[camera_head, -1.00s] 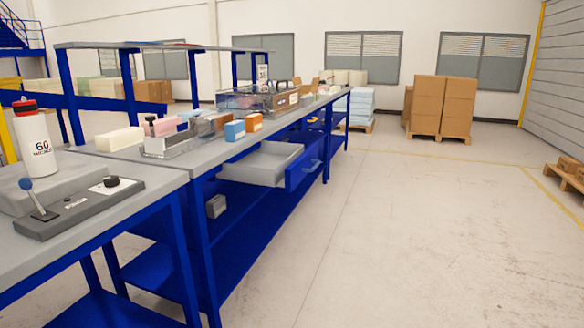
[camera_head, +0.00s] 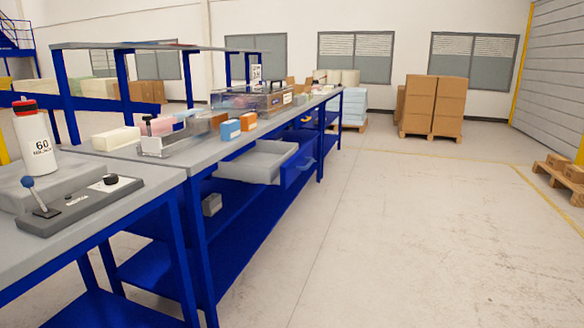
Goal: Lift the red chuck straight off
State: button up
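I cannot make out a part that is clearly the red chuck. A white cylinder (camera_head: 36,145) marked "60" stands upright at the far left on the near bench. It has a red top (camera_head: 24,104) with a dark band below it. The cylinder stands by a grey block (camera_head: 50,181) and a dark grey control panel (camera_head: 80,206) with a blue-knobbed lever (camera_head: 38,197) and a black knob (camera_head: 110,179). My gripper is not in view.
A blue-framed bench (camera_head: 190,160) runs away from me with an open drawer (camera_head: 245,163) jutting into the aisle. Blue and orange blocks (camera_head: 230,129) and a clear-sided box (camera_head: 262,99) stand on it. Stacked cartons (camera_head: 433,105) stand far back.

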aim_at(29, 107)
jog(key=u, duration=1.65)
